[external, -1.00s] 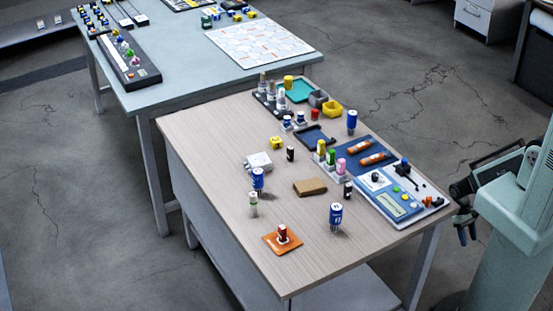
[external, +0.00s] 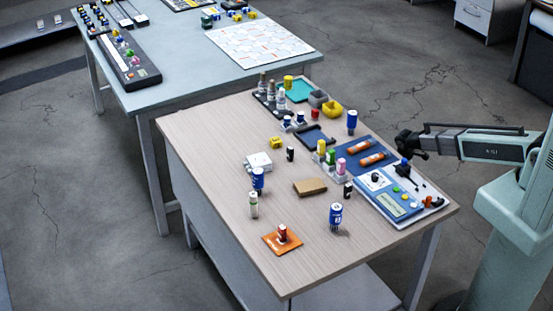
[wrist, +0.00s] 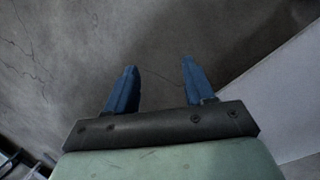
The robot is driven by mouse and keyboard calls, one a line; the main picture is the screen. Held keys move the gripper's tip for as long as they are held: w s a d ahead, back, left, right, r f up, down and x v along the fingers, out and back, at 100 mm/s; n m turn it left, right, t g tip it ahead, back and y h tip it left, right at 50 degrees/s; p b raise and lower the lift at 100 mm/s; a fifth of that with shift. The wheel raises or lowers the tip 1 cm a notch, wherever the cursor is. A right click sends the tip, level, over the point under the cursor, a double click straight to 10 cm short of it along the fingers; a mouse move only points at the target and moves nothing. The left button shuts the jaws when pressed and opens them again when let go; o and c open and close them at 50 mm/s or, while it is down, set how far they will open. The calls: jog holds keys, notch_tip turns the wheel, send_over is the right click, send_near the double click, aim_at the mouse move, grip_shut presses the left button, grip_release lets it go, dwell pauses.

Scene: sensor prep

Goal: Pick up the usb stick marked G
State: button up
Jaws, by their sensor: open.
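I cannot read a letter G on anything at this size, so I cannot tell which thing is the usb stick marked G. Small upright coloured pieces, yellow (external: 321,147), green (external: 330,156) and pink (external: 341,165), stand in a grey holder near the table's right side. A red piece (external: 282,233) stands on an orange pad (external: 270,246) at the front. My gripper (external: 408,146) is raised by the table's right edge, apart from these pieces. In the wrist view its two blue fingers (wrist: 158,68) are spread and empty, with floor beyond.
A blue panel with a screen (external: 393,209) lies at the table's right edge, near my gripper. Blue capped cylinders (external: 336,215) stand upright on the wooden table (external: 220,150). A brown block (external: 310,187) lies mid-table. The front right corner is clear.

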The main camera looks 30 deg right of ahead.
jog(key=w+a+r+n+t, duration=0.3)
jog(key=w+a+r, duration=0.3)
jog(key=w+r, duration=0.45)
jog(key=w+a+r+n+t, duration=0.25)
jog(key=w+a+r, duration=0.35)
jog(key=w+r, duration=0.4)
jog(key=w+a+r+n+t, duration=0.25)
jog(key=w+a+r, duration=0.55)
jog(key=r, duration=0.4)
jog(key=g+y, duration=0.3)
jog(key=g, duration=0.5)
send_near(290, 148)
jog(key=shift+n, duration=0.3)
notch_tip(290, 148, down, 12)
jog(key=shift+w+r, duration=0.1)
jog(key=shift+w, duration=0.05)
